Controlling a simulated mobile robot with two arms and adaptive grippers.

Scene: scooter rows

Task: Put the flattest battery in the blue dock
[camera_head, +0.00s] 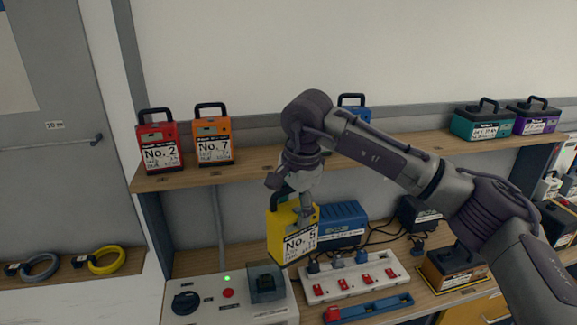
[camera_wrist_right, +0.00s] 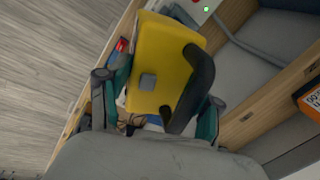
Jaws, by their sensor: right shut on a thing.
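My right gripper (camera_head: 300,203) is shut on a yellow battery (camera_head: 291,238) with a black handle and a white number label. The battery is slightly tilted and appears held above the bench; it fills the middle of the right wrist view (camera_wrist_right: 160,55) between the fingers. A ribbed blue unit (camera_head: 343,218) stands behind it, partly hidden. Red No. 2 (camera_head: 158,153) and orange No. 7 (camera_head: 212,151) batteries stand on the shelf at left. A blue battery (camera_head: 353,105) is mostly hidden behind my arm. Teal (camera_head: 482,124) and purple (camera_head: 534,118) ones stand at right. My left gripper is not in view.
A grey box (camera_head: 205,312) with a green light, knob and dark socket (camera_head: 267,285) is below the held battery. A white power strip (camera_head: 350,277) with plugs and cables lies beside it, and a blue bar (camera_head: 375,306) in front. A dark battery-like box (camera_head: 452,266) stands at right.

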